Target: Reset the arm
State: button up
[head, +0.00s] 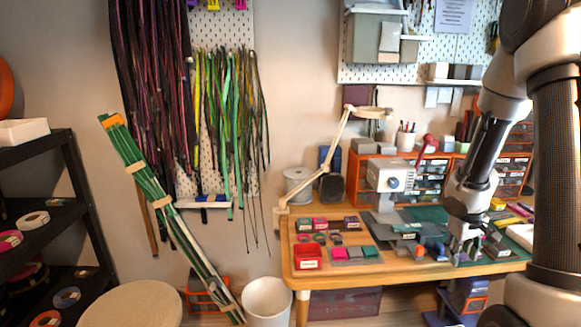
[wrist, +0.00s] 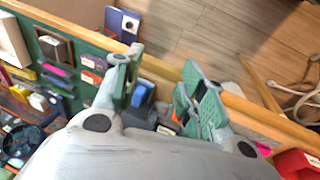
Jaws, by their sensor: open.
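My gripper (head: 462,248) hangs at the end of my arm over the right part of the wooden workbench (head: 310,275) in the head view. In the wrist view my gripper (wrist: 162,78) has its two green-padded fingers spread apart, with nothing held between them. A blue block (wrist: 142,93) shows behind the gap between the fingers, near the bench's front edge. I cannot tell how far the fingertips are above the bench top.
A red bin (head: 308,257), small coloured boxes and a white machine (head: 390,175) stand on the bench. A lamp (head: 335,160) arches over its left side. A white bucket (head: 267,300) and round stool (head: 135,303) stand left of it. Wooden floor (wrist: 220,40) lies beyond the bench edge.

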jog(key=s+r+m+g, duration=0.1)
jog(key=s+r+g, duration=0.1)
jog(key=s+r, duration=0.95)
jog(key=s+a+r+t+y, duration=0.2)
jog(key=s+a+r+t, duration=0.2)
jog(key=s+a+r, duration=0.6)
jog(key=a+r, duration=0.3)
jog(key=shift+t, duration=0.3)
jog(key=shift+a+r, duration=0.1)
